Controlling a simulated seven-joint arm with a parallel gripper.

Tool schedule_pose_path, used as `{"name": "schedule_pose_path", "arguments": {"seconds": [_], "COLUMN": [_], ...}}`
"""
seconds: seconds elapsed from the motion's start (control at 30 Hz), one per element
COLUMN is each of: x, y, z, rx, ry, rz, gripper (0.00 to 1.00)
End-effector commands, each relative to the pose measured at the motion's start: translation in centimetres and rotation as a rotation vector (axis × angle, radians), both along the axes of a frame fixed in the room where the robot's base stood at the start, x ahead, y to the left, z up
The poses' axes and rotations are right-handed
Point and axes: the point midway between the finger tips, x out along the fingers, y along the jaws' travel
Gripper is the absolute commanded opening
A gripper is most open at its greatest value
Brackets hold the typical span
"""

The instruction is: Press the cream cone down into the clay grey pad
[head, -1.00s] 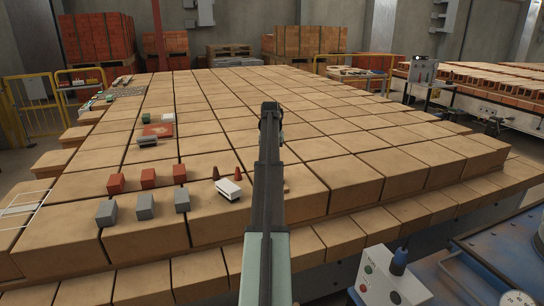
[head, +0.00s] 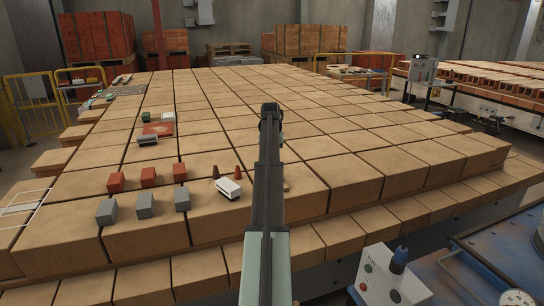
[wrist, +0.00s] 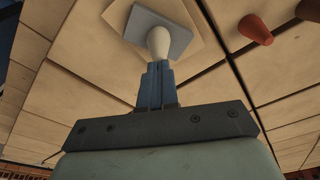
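In the wrist view the cream cone (wrist: 159,41) is at the tips of my gripper (wrist: 158,70). The two blue fingers are close together, and the gripper looks shut on the cone. Beyond the cone is the clay grey pad (wrist: 143,20), lying on a pale square plate (wrist: 203,48). The cone overlaps the pad's near part in this view; I cannot tell whether it touches the pad. In the head view my arm hides the gripper, the cream cone and the pad.
Two red-brown cones (wrist: 255,30) (wrist: 308,9) stand to the right in the wrist view.

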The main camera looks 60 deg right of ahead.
Motion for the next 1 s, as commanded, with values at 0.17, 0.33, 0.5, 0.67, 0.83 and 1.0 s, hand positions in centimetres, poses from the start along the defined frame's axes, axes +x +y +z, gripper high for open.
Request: {"name": "schedule_pose_path", "arguments": {"seconds": [0.17, 0.33, 0.5, 0.67, 0.83, 1.0], "x": [0.00, 0.00, 0.00, 0.00, 0.00, -0.01], "y": [0.01, 0.00, 0.00, -0.01, 0.00, 0.01], "z": [-0.23, -0.45, -0.65, -0.71, -0.72, -0.80], "rx": [0.000, 0.000, 0.000, 0.000, 0.000, 0.001], "ry": [0.000, 0.000, 0.000, 0.000, 0.000, 0.000], "rz": [0.000, 0.000, 0.000, 0.000, 0.000, 0.000], "gripper": [0.00, 0.00, 0.00, 0.00, 0.00, 0.00]}}
